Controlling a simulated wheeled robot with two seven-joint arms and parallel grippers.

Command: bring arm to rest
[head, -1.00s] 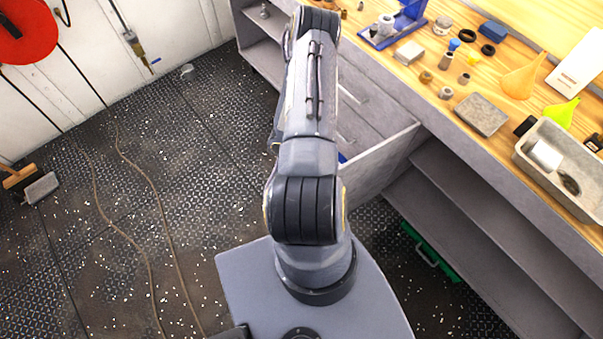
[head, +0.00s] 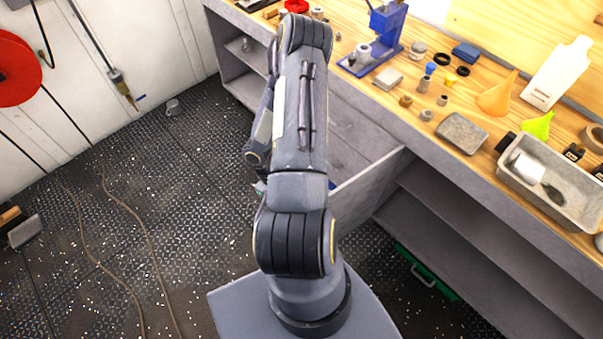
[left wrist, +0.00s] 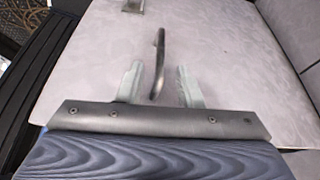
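My left gripper (left wrist: 159,82) shows in the left wrist view with its two pale fingers apart. A dark bar handle (left wrist: 160,52) on a light grey panel (left wrist: 225,70) appears between and beyond the fingers. No contact with the handle is visible, and I cannot tell how deep it sits between them. In the head view one arm of mine (head: 300,140) rises through the middle, folded, with its wrist part low on its left side. The gripper there is mostly hidden behind the arm. My right gripper is not in view.
An open drawer (head: 375,190) juts from the workbench (head: 350,95), close right of the arm. The bench top holds a blue press (head: 385,30), a grey bin (head: 510,185), funnels and small parts.

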